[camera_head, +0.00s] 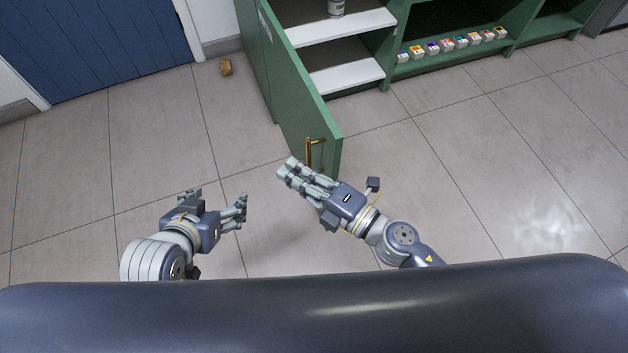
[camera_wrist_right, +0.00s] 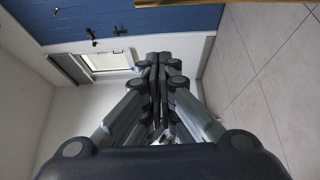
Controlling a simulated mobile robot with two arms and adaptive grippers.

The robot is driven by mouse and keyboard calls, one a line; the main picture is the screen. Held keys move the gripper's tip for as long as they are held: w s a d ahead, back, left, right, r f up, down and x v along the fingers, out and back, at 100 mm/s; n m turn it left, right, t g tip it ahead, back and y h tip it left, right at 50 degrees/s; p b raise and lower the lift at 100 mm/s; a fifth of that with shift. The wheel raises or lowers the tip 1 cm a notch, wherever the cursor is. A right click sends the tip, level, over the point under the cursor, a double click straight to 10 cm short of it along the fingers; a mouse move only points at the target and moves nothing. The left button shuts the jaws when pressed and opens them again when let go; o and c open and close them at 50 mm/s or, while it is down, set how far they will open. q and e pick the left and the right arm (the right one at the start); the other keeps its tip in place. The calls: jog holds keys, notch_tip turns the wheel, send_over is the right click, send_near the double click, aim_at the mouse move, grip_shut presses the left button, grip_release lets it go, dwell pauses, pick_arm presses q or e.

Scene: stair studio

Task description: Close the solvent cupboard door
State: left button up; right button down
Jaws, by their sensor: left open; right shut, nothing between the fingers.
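The green solvent cupboard door (camera_head: 290,98) stands wide open in the head view, swung out from the cupboard towards me. A brass handle (camera_head: 310,150) sits near its free edge. My right gripper (camera_head: 285,170) is shut and empty, just left of the door's free end and close to the handle; whether it touches the door I cannot tell. The right wrist view shows the shut fingers (camera_wrist_right: 160,75), with no door in sight there. My left gripper (camera_head: 218,197) is open and empty, further left above the floor.
The open cupboard has white shelves (camera_head: 345,78) with a container (camera_head: 336,8) on the upper one. Several small coloured boxes (camera_head: 450,45) line a green shelf to the right. A blue door (camera_head: 95,45) is at the back left, with a small brown block (camera_head: 226,67) on the floor. The tiled floor is otherwise clear.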

pick_arm(q)
jog(key=shift+w+d+r+t+b, duration=0.3)
jog(key=shift+w+r+t, duration=0.25)
jog(key=shift+w+r, duration=0.2)
jog(key=shift+w+d+r+t+b, duration=0.3)
jog(key=shift+w+r+t, duration=0.3)
jog(key=shift+w, duration=0.25)
pick_arm(e)
jog(key=shift+w+d, duration=0.6)
jog(key=shift+w, duration=0.2)
jog(key=shift+w+d, duration=0.55)
jog(key=shift+w, duration=0.2)
pick_arm(q)
jog(key=shift+w+h, duration=0.1)
jog(key=shift+h, duration=0.2)
pick_arm(e)
jog(key=shift+d, duration=0.1)
